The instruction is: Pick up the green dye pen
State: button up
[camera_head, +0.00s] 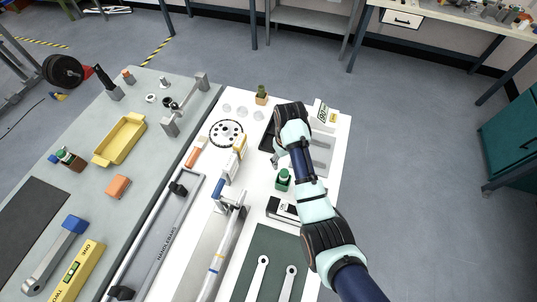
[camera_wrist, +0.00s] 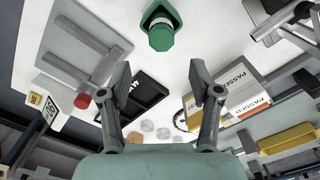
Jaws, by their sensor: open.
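The green dye pen appears to be the small green bottle-like item with a green cap (camera_head: 283,180), standing on the white table just in front of my gripper in the head view. In the wrist view its green faceted cap (camera_wrist: 161,37) shows at the top centre, beyond my fingertips. My gripper (camera_wrist: 154,82) is open, with nothing between its two fingers. In the head view my gripper (camera_head: 277,160) is partly hidden by my own wrist, a little behind the green item and apart from it.
A black tray (camera_wrist: 142,101) and a grey plate with a red-ended bar (camera_wrist: 82,52) lie at left in the wrist view. Boxes marked PASSED (camera_wrist: 243,97) lie at right. In the head view, a small cactus (camera_head: 261,98) and a holed disc (camera_head: 226,133) stand farther back.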

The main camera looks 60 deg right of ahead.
jog(key=shift+s+a+f, duration=0.15)
jog(key=shift+a+f, duration=0.05)
jog(key=shift+f, duration=0.55)
jog(key=shift+s+a+f, duration=0.15)
jog(key=shift+a+f, duration=0.05)
jog(key=shift+f, duration=0.55)
notch_tip(320, 180, down, 5)
jog(key=shift+s+f, duration=0.1)
jog(key=shift+s, duration=0.05)
grip_shut()
jog(key=shift+r, duration=0.25)
notch_tip(320, 180, up, 12)
notch_tip(320, 180, up, 8)
jog(key=p, duration=0.8)
send_over(284, 172)
jog(key=shift+f, duration=0.1)
